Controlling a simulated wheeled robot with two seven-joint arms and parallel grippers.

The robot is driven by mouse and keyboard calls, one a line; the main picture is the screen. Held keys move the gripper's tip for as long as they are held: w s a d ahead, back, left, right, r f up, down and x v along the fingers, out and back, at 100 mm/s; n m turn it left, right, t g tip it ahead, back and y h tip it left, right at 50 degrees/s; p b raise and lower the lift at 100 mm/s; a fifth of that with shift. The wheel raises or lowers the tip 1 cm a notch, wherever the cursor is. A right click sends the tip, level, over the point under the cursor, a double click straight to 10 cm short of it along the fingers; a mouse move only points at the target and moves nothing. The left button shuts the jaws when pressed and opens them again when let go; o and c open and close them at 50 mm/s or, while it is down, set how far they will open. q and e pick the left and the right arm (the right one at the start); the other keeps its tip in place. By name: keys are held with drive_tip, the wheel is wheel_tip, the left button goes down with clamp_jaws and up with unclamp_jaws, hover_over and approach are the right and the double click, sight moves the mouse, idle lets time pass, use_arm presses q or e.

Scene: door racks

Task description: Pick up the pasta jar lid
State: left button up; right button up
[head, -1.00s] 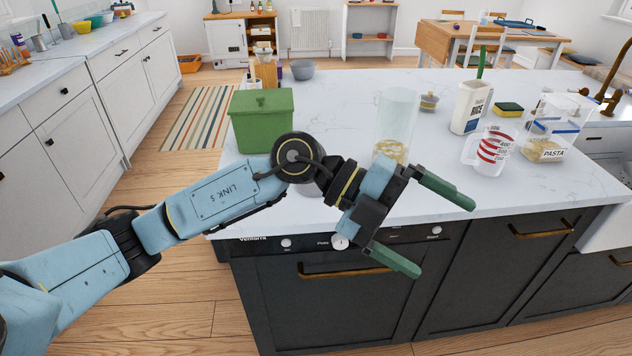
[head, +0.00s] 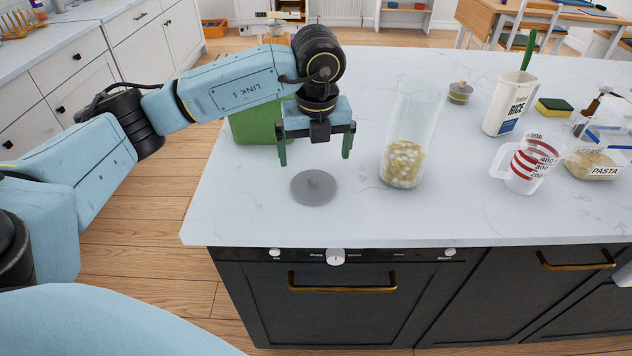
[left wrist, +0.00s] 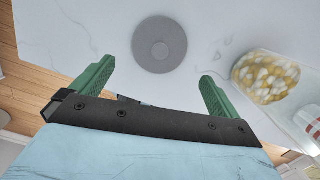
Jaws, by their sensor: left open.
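A flat round grey lid (head: 314,187) with a small central knob lies on the white marble counter near its front edge. It also shows in the left wrist view (left wrist: 149,34), just beyond the fingertips. A tall clear glass jar (head: 413,120) with pale pasta pieces at its bottom stands open to the right of the lid. My left gripper (head: 314,158) is open, empty and pointing down, above the lid and apart from it. Its green fingers also show in the left wrist view (left wrist: 157,72), spread to either side. My right gripper is not in view.
A green bin (head: 250,125) stands behind the left arm. To the right are a measuring jug (head: 528,162), a rice carton (head: 508,103), a PASTA container (head: 597,160), a sponge (head: 556,107) and a small lidded jar (head: 460,92). The counter around the lid is clear.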

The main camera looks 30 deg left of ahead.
sight(314, 174)
use_arm(q)
wheel_tip(314, 174, down, 3)
drive_tip(key=shift+a+r, duration=0.1)
drive_tip(key=shift+r, duration=0.1)
drive_tip(key=shift+w+a+f, duration=0.1)
drive_tip(key=shift+f, duration=0.45)
drive_tip(key=shift+w+a+f, duration=0.1)
drive_tip(key=shift+f, duration=0.4)
drive_tip(key=shift+w+a+f, duration=0.1)
drive_tip(key=shift+f, duration=0.55)
drive_tip(key=shift+w+a+f, duration=0.1)
drive_tip(key=shift+f, duration=0.85)
drive_tip(key=shift+w+f, duration=0.1)
drive_tip(key=shift+f, duration=0.05)
drive_tip(key=c, duration=0.7)
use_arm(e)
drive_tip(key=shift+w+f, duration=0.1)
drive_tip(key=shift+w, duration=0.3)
